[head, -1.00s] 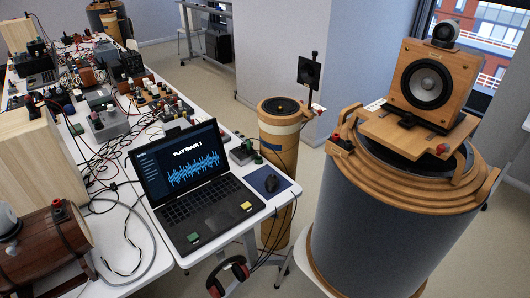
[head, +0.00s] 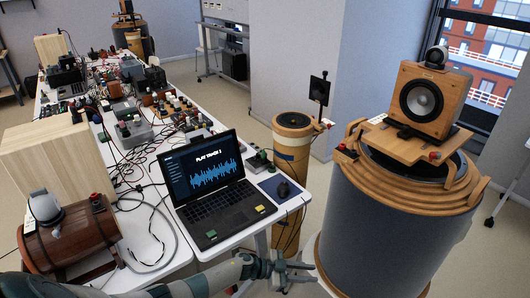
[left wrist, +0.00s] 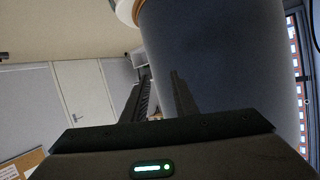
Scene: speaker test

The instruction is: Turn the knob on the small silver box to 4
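A small silver-grey box (head: 133,131) with a dark and red top sits on the long white table, behind the laptop. Its knob and any numbers are too small to read. A smaller box (head: 258,160) with green parts stands by the laptop's right side; I cannot tell whether it is silver. My left gripper (head: 300,274) is low in front of the table, right of the laptop and well away from both boxes. In the left wrist view its two fingers (left wrist: 162,88) are apart with nothing between them. My right gripper is not in view.
Cables and devices crowd the table (head: 195,240). A large grey cylinder (head: 390,240) with a speaker (head: 425,100) stands at right.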

